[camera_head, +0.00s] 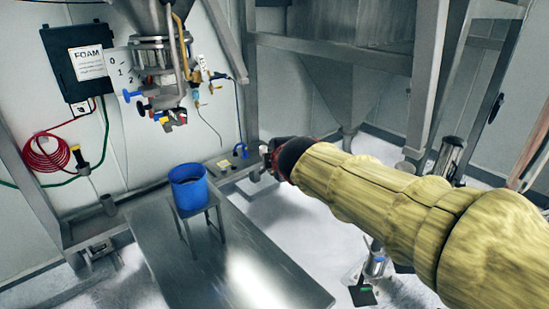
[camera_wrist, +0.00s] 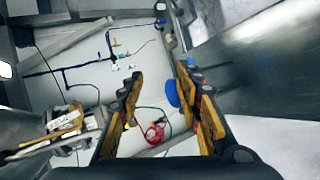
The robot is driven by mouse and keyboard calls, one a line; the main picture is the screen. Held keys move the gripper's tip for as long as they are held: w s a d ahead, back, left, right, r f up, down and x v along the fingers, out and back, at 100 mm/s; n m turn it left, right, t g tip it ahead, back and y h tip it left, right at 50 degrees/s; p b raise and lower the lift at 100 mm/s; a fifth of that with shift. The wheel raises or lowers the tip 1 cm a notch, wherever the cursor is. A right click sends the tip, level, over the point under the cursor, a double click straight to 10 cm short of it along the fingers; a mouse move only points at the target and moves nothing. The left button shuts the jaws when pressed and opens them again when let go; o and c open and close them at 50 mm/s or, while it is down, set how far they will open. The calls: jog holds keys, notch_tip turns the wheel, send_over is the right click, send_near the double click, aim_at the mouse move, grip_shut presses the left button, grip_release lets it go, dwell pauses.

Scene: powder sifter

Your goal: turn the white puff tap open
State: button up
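In the head view, the sifter outlet (camera_head: 152,75) hangs at the upper left. It carries small handles: a blue one (camera_head: 132,96), a black one and several coloured ones below. A white tag (camera_head: 202,65) hangs beside the brass fittings. I cannot tell for sure which part is the white puff tap; small pale fittings (camera_wrist: 114,58) on blue pipes show on the wall in the wrist view. My gripper (camera_wrist: 163,72) is open, with nothing between its fingers. In the head view it is mostly hidden behind my sleeved arm, right of the blue bucket and away from the outlet.
A blue bucket (camera_head: 188,187) stands on a small stand on a metal platform (camera_head: 245,265). A black FOAM box (camera_head: 78,62) and a red hose coil (camera_head: 46,153) are on the left wall. A steel hopper frame (camera_head: 425,75) stands at the back right.

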jog(key=shift+c, duration=1)
